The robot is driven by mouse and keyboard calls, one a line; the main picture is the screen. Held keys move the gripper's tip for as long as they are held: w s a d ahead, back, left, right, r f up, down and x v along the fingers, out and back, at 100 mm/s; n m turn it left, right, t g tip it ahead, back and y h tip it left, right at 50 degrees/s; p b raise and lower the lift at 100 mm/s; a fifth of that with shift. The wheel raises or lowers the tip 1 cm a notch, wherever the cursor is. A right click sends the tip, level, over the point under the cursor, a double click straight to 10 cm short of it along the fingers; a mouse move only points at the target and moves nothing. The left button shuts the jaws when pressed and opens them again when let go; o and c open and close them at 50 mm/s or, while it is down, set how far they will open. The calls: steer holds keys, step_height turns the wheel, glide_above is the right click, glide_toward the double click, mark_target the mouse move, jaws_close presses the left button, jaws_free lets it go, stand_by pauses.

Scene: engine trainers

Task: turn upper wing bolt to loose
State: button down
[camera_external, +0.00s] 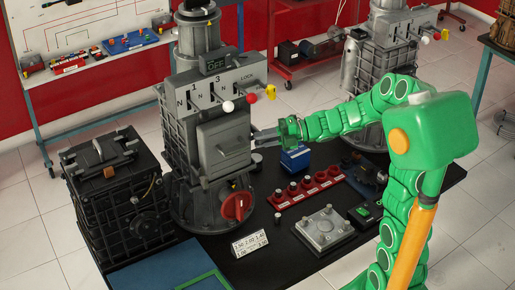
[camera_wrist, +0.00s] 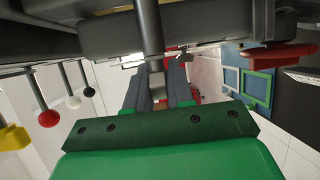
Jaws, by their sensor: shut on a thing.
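The grey engine trainer (camera_external: 205,125) stands upright on the dark table, with a grey box cover (camera_external: 224,146) on its front. My gripper (camera_external: 262,137) reaches in from the right and its fingertips are at the right side of this cover. In the wrist view my gripper (camera_wrist: 157,72) has its two dark fingers on either side of a small grey piece, which appears to be the upper wing bolt (camera_wrist: 156,66). The fingers are shut on it. A dark rod (camera_wrist: 149,25) runs up beyond it. The bolt cannot be made out in the external view, and its turn angle is unclear.
Levers with white (camera_external: 228,107), red (camera_external: 252,98) and yellow (camera_external: 271,91) ends stick out above my gripper. A red rotary knob (camera_external: 236,207) sits low on the trainer. A blue box (camera_external: 295,158) and a red rack (camera_external: 308,187) stand below my arm.

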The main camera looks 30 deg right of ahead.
steer(key=n+h, duration=0.1)
steer(key=h, duration=0.2)
steer(key=n+g+h, duration=0.1)
steer(key=h, duration=0.2)
steer(key=shift+n+g+h, duration=0.4)
steer(key=shift+n+h, duration=0.1)
steer(key=shift+h, duration=1.8)
steer(key=c, duration=1.1)
jaws_free()
steer(key=s+d+r, duration=0.1)
steer(key=s+d, duration=0.2)
steer(key=s+d+r, duration=0.1)
steer(key=s+d, duration=0.2)
steer(key=s, duration=0.1)
steer(key=s+d+r, duration=0.2)
steer(key=s+d, duration=0.1)
steer(key=s, duration=0.1)
steer(key=shift+d+r, duration=0.1)
steer(key=shift+d, duration=0.25)
